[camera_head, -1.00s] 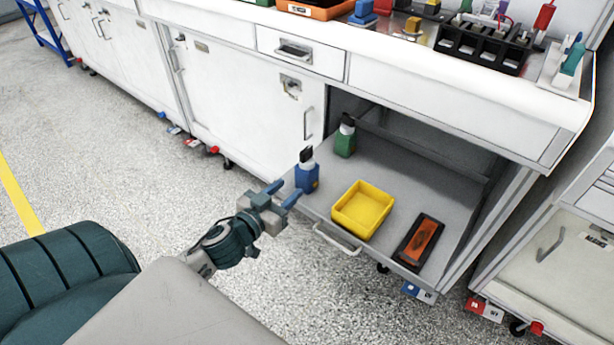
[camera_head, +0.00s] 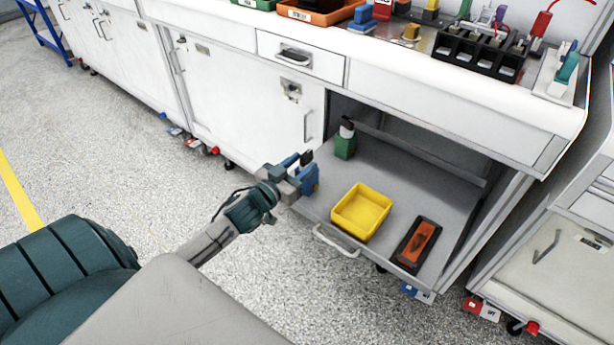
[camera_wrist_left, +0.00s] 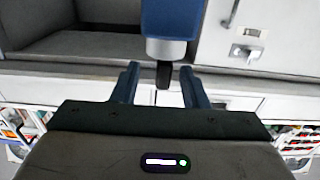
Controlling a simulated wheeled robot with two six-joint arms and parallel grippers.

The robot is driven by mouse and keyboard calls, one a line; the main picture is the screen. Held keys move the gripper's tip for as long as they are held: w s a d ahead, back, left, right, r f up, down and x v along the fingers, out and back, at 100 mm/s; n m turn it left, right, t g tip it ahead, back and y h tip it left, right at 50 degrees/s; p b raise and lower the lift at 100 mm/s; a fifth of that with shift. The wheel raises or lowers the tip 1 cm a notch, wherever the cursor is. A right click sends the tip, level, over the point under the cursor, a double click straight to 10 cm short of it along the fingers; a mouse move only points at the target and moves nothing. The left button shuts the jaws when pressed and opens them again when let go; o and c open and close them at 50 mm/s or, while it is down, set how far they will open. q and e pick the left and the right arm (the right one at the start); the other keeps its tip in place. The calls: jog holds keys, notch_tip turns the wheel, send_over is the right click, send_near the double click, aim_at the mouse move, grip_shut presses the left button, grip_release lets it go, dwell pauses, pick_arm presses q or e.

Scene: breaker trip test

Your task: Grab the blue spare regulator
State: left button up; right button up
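The blue spare regulator (camera_head: 313,182) stands at the left end of the pulled-out shelf (camera_head: 405,165), its black top (camera_head: 306,156) showing above my left gripper (camera_head: 303,170). The gripper partly hides it in the head view. In the left wrist view the blue body (camera_wrist_left: 170,22) is at the top, and its black tip reaches between my two blue fingers (camera_wrist_left: 160,85). The fingers are open, with a visible gap on both sides of the tip. My right gripper is not in view.
A green regulator (camera_head: 345,143) stands behind the blue one on the shelf. A yellow tray (camera_head: 345,219) and a black-and-orange item (camera_head: 416,245) lie to the right. The cabinet door (camera_head: 240,105) is on the left, and the counter overhangs the shelf's back.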

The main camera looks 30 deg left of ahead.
aim_at(311, 154)
pick_arm(q)
jog(key=shift+w+b, duration=0.7)
jog(key=shift+w, duration=1.95)
grip_shut()
